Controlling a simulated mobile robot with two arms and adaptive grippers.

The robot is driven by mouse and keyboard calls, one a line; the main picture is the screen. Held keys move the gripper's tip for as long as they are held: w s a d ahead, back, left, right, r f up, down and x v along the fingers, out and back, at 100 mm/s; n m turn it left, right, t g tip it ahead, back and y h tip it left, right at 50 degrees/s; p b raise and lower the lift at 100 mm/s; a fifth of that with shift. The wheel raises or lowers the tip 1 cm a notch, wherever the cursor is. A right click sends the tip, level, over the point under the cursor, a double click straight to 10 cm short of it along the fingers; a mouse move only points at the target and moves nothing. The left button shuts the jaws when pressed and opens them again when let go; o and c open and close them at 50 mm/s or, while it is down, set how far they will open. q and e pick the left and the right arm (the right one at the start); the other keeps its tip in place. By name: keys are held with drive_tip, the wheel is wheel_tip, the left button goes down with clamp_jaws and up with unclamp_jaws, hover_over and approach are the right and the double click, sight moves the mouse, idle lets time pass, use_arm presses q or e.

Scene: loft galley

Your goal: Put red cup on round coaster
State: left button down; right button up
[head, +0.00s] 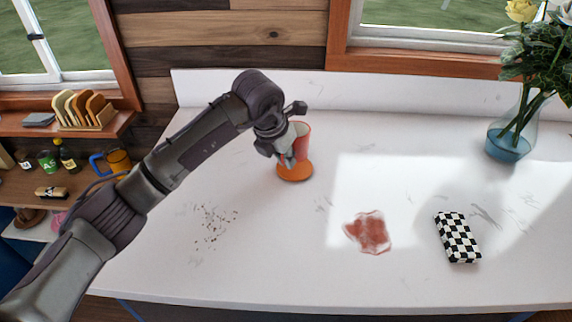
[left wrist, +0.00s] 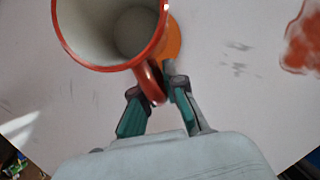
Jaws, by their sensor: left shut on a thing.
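The red cup (head: 302,140) has a white inside and stands upright at the orange round coaster (head: 295,173) on the white counter. In the left wrist view the cup (left wrist: 112,62) shows from above, with part of the coaster (left wrist: 173,42) beyond its right side. My left gripper (head: 287,160) is shut on the cup's handle (left wrist: 150,82), with one green-padded finger on each side. The cup's base is hidden, so I cannot tell whether it touches the coaster. My right gripper is in neither view.
A red spill (head: 369,232) and a black-and-white checkered block (head: 457,237) are on the counter (head: 290,265) at right. Dark crumbs (head: 213,226) lie at front left. A glass vase (head: 508,140) with flowers stands at back right. The counter's front middle is clear.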

use_arm(q)
wheel_tip(320, 180, down, 3)
drive_tip(key=shift+f+p, duration=0.15)
drive_tip(key=shift+p, duration=0.55)
drive_tip(key=shift+f, duration=0.2)
drive_tip(key=c, duration=1.7)
unclamp_jaws()
drive_tip(key=shift+f+b, duration=0.15)
drive_tip(key=shift+b, duration=0.15)
drive_tip(key=o, duration=0.5)
drive_tip(key=shift+c, duration=0.2)
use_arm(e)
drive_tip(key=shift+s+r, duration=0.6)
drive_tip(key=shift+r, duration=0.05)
